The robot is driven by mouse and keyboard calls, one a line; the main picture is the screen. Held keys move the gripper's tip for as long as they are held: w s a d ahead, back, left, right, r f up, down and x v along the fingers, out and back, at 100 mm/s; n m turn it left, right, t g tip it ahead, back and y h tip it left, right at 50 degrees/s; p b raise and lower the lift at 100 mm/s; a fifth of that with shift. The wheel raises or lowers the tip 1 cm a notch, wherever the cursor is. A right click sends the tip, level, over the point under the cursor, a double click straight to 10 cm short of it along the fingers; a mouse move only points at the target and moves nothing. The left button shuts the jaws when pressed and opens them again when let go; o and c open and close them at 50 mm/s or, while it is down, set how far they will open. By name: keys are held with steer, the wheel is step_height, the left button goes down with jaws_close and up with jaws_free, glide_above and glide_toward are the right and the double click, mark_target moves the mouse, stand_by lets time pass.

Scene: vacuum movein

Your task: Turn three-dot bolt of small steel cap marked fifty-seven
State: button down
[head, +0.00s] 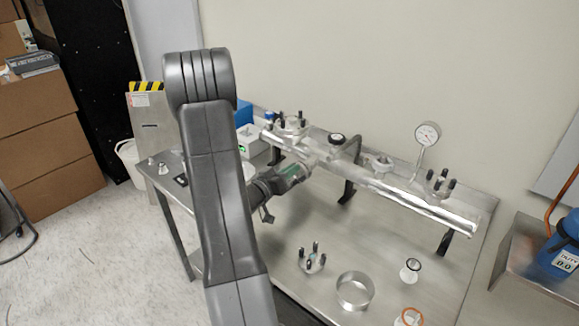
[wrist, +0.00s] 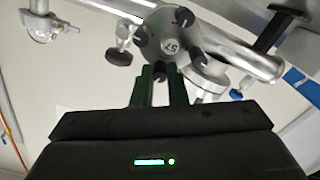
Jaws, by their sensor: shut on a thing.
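The small steel cap marked 57 (wrist: 171,48) is in the upper middle of the wrist view, on the silver pipe, with black bolts around its rim. My gripper (wrist: 161,78) has its green fingers shut on the bolt at the cap's lower edge (wrist: 160,70), whose end is partly hidden between the fingertips. Other bolts show at the left (wrist: 140,36), top (wrist: 184,17) and right (wrist: 192,60). Dot marks are too small to read. In the head view my gripper (head: 291,178) meets the front of the pipe (head: 345,182), and the cap there is mostly hidden.
A gauge (head: 427,134) and bolted flanges (head: 292,122) stand along the pipe. On the steel table (head: 400,245) lie a loose bolted cap (head: 312,262), a metal ring (head: 355,290) and small fittings (head: 410,270). A blue pump (head: 562,245) stands at the right.

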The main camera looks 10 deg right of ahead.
steer(key=shift+n+p, duration=0.5)
steer(key=shift+n, duration=0.6)
steer(key=c, duration=1.4)
jaws_free()
steer(key=shift+c, duration=0.2)
steer(key=shift+a, duration=0.15)
steer(key=b+v, duration=0.2)
steer(key=v, duration=1.1)
steer(key=shift+s+a, duration=0.2)
steer(key=shift+s, duration=0.05)
